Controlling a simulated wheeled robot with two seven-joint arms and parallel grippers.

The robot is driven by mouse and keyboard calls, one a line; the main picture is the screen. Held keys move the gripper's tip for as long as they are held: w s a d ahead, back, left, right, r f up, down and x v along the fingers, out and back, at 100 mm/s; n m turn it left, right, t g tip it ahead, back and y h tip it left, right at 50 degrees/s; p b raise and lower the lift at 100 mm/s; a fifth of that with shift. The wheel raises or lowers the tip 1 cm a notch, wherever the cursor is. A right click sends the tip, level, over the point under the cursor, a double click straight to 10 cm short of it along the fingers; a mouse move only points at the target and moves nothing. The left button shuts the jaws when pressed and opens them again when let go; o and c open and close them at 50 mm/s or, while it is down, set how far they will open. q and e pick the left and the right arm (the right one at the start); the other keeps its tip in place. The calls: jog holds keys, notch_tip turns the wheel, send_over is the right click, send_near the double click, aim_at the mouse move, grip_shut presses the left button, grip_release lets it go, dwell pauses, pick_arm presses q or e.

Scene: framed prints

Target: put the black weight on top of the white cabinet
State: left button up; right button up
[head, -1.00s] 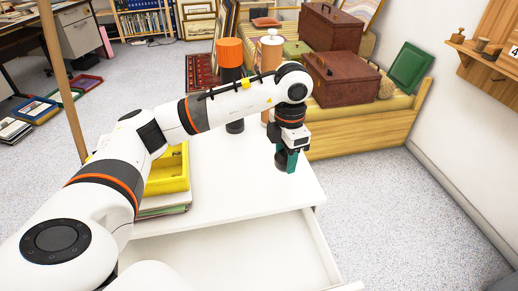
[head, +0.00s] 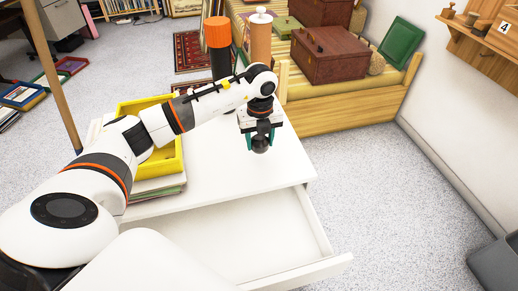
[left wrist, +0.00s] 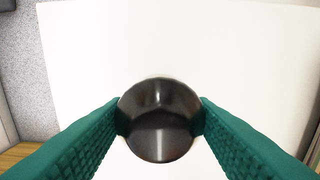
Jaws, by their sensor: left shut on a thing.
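The black weight (head: 260,144) is a dark, rounded, shiny piece between the green fingers of my left gripper (head: 260,141). In the left wrist view the weight (left wrist: 159,120) sits between both fingertips (left wrist: 160,118), which touch its sides. The white cabinet (head: 225,178) has a flat white top, and the weight is over the right part of this top. I cannot tell whether its underside touches the surface. The cabinet's drawer (head: 255,235) stands pulled out at the front and looks empty. My right gripper is not in view.
A yellow tray (head: 168,165) on a stack of papers (head: 160,189) lies on the cabinet's left part. A dark cylinder with an orange top (head: 217,32) and a tan cylinder (head: 260,42) stand behind my forearm. A wooden bench with brown cases (head: 328,55) stands beyond.

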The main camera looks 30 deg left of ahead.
aim_at(260, 150)
pick_arm(q)
notch_tip(260, 150, down, 4)
jog(key=shift+f, duration=0.3)
jog(key=shift+b, duration=0.3)
jog(key=o, duration=0.7)
jog(key=shift+f, duration=0.15)
jog(key=shift+c, duration=0.2)
jog(key=o, duration=0.4)
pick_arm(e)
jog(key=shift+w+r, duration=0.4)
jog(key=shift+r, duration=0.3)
pick_arm(q)
jog(key=shift+o, duration=0.2)
jog(key=shift+r, duration=0.25)
notch_tip(260, 150, up, 12)
jog(key=shift+p, duration=0.65)
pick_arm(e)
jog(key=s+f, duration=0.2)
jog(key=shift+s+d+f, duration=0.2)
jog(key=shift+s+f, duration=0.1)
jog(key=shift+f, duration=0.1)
